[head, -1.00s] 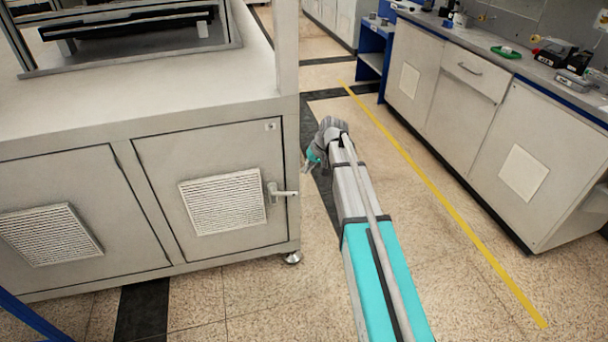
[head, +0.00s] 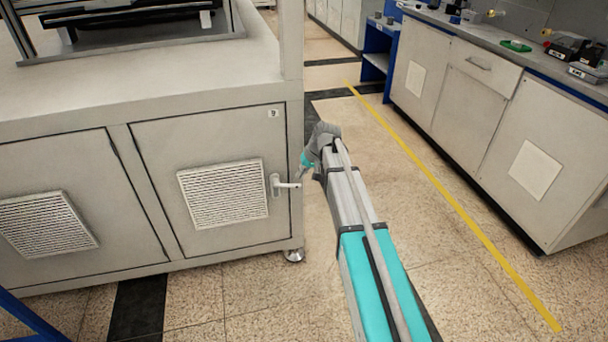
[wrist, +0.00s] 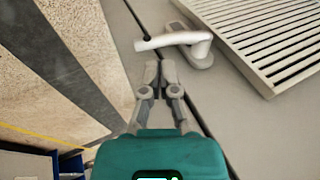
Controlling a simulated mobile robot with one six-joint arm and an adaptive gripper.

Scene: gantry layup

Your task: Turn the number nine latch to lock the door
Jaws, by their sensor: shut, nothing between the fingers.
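The cabinet door (head: 160,140) has a small label (head: 274,114) at its upper right corner that seems to read 9. Its latch (head: 286,184) is a pale lever handle near the door's right edge, pointing roughly sideways to the right. In the wrist view the latch lever (wrist: 172,40) lies just beyond my fingertips. My gripper (wrist: 159,66) is shut and empty, apart from the lever by a small gap. In the head view my gripper (head: 303,170) is beside the latch's free end, partly hidden by my arm.
A vent grille (head: 222,194) is on the door beside the latch. A second cabinet door (head: 80,165) is at the left. A bench with cupboards (head: 470,110) stands at the right. Open floor with a yellow line (head: 455,205) lies between them.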

